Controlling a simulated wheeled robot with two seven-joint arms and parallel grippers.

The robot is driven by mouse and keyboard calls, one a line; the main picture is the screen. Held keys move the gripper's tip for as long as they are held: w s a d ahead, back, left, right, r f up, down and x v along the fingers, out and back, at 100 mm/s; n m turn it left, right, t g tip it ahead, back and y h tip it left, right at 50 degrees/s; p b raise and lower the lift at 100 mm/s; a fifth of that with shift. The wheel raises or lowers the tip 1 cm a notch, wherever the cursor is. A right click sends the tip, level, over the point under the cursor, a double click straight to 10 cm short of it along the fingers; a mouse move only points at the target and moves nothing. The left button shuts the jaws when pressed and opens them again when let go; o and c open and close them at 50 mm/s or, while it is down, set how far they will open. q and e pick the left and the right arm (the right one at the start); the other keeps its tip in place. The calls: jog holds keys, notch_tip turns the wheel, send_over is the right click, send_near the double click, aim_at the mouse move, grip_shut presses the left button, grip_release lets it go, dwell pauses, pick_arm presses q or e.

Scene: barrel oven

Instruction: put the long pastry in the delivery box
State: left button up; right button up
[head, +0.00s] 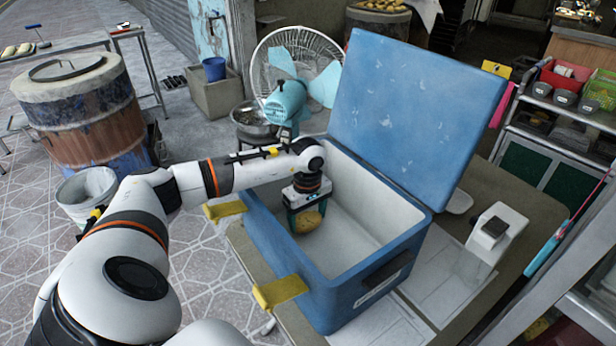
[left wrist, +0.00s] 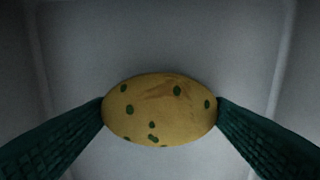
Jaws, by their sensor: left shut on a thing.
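The delivery box (head: 345,283) is a blue cool box with a white inside, its lid (head: 415,105) standing open at the back. My left gripper (head: 306,222) reaches down inside the box opening. It is shut on the long pastry (head: 308,222), a golden oval with dark green spots. In the left wrist view the pastry (left wrist: 160,112) sits between the two green fingers, with the pale box inside (left wrist: 160,35) behind it. I cannot tell whether the pastry touches the box floor. My right gripper is not in view.
The box stands on a table (head: 465,285) with yellow tape at its left side. A fan (head: 290,90) and metal bowl (head: 252,120) are behind it. A barrel oven (head: 85,110) stands at left. A white device (head: 495,232) sits right of the box.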

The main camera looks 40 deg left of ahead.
aim_at(307, 218)
pick_arm(q)
jog(key=shift+f, duration=0.95)
jog(key=shift+f, duration=0.1)
jog(key=o, duration=1)
notch_tip(307, 218, up, 12)
jog(key=shift+r+b, duration=0.15)
jog(key=shift+b, duration=0.25)
